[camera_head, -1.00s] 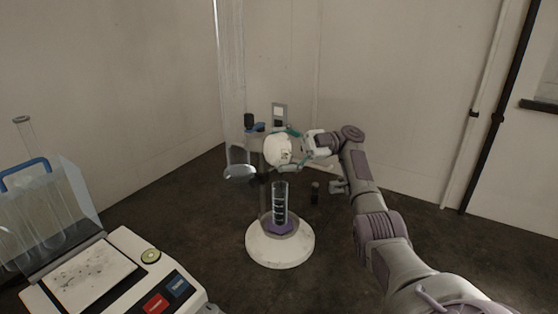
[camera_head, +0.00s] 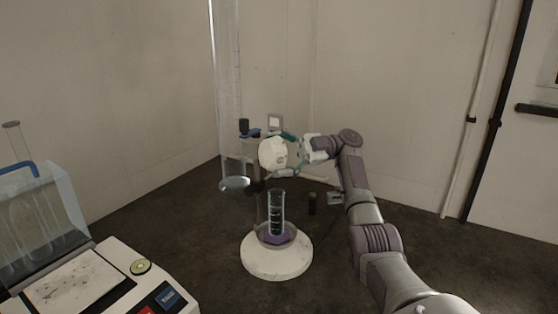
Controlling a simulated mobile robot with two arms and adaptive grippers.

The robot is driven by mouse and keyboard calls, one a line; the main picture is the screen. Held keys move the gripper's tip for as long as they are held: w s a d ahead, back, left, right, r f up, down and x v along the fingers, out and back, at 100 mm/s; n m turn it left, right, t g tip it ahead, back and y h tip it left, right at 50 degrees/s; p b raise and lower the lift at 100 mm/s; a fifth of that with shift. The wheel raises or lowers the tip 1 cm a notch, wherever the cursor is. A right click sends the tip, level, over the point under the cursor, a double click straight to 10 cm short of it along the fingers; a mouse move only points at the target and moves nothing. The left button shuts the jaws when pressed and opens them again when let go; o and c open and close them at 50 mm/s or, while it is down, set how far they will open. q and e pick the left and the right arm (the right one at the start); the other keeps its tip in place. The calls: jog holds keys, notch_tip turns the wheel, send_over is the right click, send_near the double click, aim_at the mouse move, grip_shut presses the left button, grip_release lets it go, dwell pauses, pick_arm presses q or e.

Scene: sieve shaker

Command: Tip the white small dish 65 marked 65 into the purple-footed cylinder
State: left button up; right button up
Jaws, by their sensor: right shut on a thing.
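The white small dish (camera_head: 272,155) is tilted on its side above the cylinder, its round face turned toward the left and the camera. Any marking on it is too small to read. My right gripper (camera_head: 293,153) is shut on the dish from the right. The purple-footed cylinder (camera_head: 276,214) is clear with dark markings and stands upright on a round white base (camera_head: 275,262). Its purple foot (camera_head: 277,237) shows at the bottom. The dish is above the cylinder's mouth and apart from it. Whether anything falls from the dish cannot be seen. My left gripper is not in view.
A tall clear tube (camera_head: 226,80) stands behind and left of the dish. A balance (camera_head: 105,285) with coloured buttons is at the lower left, beside a rack of glass tubes (camera_head: 35,220). A small dark vial (camera_head: 312,204) stands right of the cylinder.

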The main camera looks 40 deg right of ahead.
aim_at(267, 148)
jog(key=shift+w+a+r+h, duration=0.1)
jog(key=shift+a+r+h, duration=0.25)
jog(key=shift+h, duration=0.35)
jog(key=shift+a+g+h, duration=0.25)
jog(key=shift+g+h, duration=0.15)
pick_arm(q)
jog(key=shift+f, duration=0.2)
pick_arm(e)
jog(key=shift+d, duration=0.1)
jog(key=shift+r+h+p, duration=0.3)
jog(key=shift+h+p, duration=0.1)
jog(key=shift+w+a+r+g+h+p, duration=0.15)
jog(key=shift+a+r+g+h+p, duration=0.3)
jog(key=shift+h+p, duration=0.65)
jog(key=shift+a+n+h+p, duration=0.3)
jog(key=shift+a+h+p, duration=0.2)
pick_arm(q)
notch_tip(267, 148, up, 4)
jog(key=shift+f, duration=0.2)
pick_arm(e)
jog(key=shift+f, duration=0.2)
jog(key=shift+w, duration=0.1)
